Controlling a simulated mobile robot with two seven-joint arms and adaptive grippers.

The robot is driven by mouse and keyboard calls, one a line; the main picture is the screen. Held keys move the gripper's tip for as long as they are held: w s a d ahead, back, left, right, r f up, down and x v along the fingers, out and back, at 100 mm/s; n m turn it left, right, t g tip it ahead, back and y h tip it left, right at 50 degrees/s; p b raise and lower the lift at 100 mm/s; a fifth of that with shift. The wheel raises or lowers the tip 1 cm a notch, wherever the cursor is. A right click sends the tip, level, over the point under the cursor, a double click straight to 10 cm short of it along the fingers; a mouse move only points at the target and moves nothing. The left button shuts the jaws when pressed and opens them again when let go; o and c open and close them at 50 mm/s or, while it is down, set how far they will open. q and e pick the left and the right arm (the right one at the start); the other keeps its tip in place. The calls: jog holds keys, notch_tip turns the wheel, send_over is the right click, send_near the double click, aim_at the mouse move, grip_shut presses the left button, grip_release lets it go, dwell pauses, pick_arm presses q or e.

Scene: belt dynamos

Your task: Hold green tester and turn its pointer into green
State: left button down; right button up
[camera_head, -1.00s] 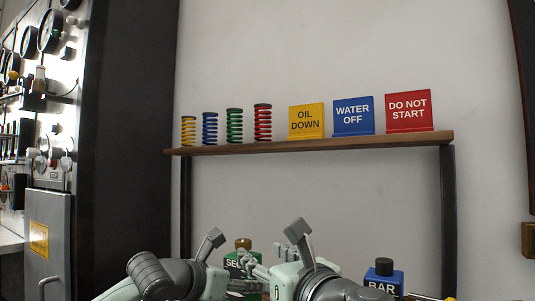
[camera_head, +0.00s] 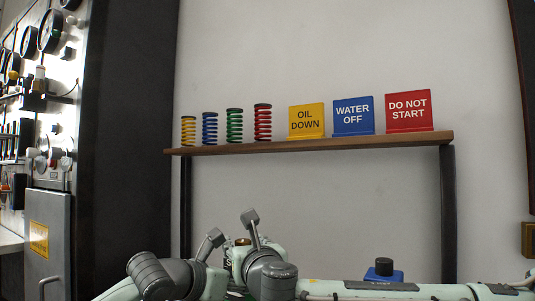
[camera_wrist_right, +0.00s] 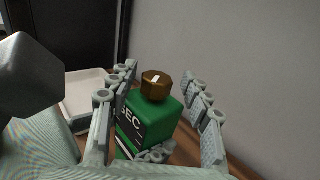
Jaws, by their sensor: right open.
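The green tester (camera_wrist_right: 152,117) is a green box with a dark "SEC" face and a brass knob (camera_wrist_right: 155,87) on top; a pale mark shows on the knob. It stands upright in the right wrist view. My right gripper (camera_wrist_right: 160,95) is open, its fingers on either side of the tester and its knob, with a visible gap at the right. In the head view only the brass knob (camera_head: 243,242) and slivers of green show between my arms. My left gripper (camera_head: 226,268) is beside the tester at its left; its fingers are mostly hidden. I cannot see where the pointer points.
A blue tester (camera_head: 383,275) stands to the right, partly behind my right arm. A wooden shelf (camera_head: 310,145) behind holds coloured springs and three signs. A white tray (camera_wrist_right: 88,95) lies left of the tester. A grey panel with gauges (camera_head: 50,100) is at far left.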

jog(key=n+y, duration=0.1)
jog(key=y, duration=0.1)
jog(key=n+g+y, duration=0.1)
jog(key=shift+d+n+y, duration=0.25)
jog(key=shift+n+y, duration=0.05)
jog(key=shift+y, duration=0.1)
jog(key=v, duration=1.2)
jog(key=w+r+n+g+y, duration=0.1)
jog(key=r+y, duration=0.3)
jog(key=r, duration=0.6)
jog(key=w+r+n+g+y, duration=0.2)
jog(key=r+n+y, duration=0.2)
jog(key=r, duration=0.6)
jog(key=w+a+r+n+g+y, duration=0.1)
jog(key=r+y, duration=0.4)
jog(key=r, duration=0.5)
jog(key=shift+w+r+n+g, duration=0.2)
jog(key=shift+n+g, duration=0.4)
jog(key=shift+n, duration=0.6)
